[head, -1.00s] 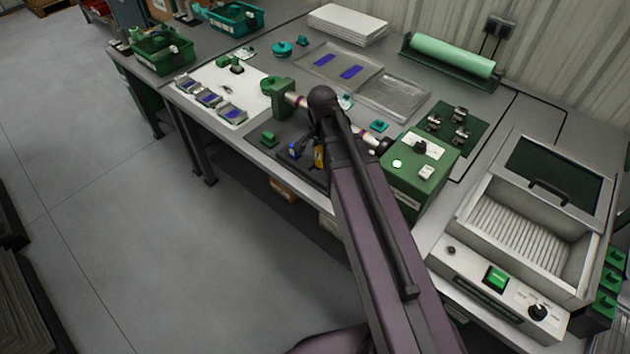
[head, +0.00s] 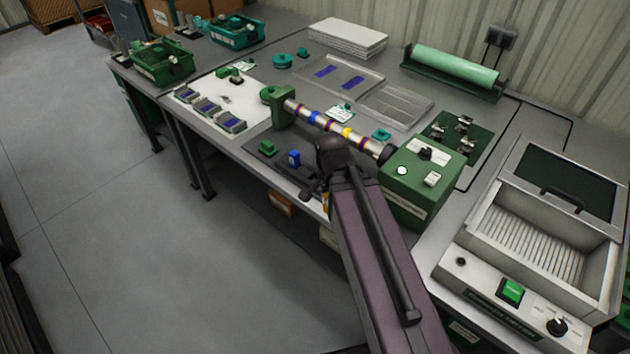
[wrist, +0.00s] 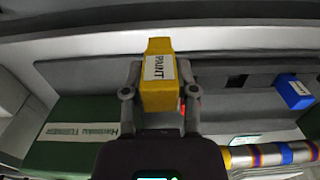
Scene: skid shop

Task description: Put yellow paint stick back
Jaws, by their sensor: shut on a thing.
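The yellow paint stick (wrist: 159,78), labelled PAINT, is between the fingers of my gripper (wrist: 160,92) in the wrist view, and my gripper is shut on it. In the head view my gripper is mostly hidden behind my arm, near the bench's front edge. A small sliver of yellow (head: 325,200) shows there beside it. A blue block (head: 294,158) stands in a dark holder (head: 272,170) left of my gripper; the block also shows at the right of the wrist view (wrist: 294,92). Whether the yellow stick touches the holder cannot be told.
A banded metal tube (head: 318,122) lies behind my gripper, between a green post (head: 283,108) and a green control box (head: 412,185). A white heater-like box (head: 540,235) stands at the right. Open floor (head: 200,270) lies in front of the bench.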

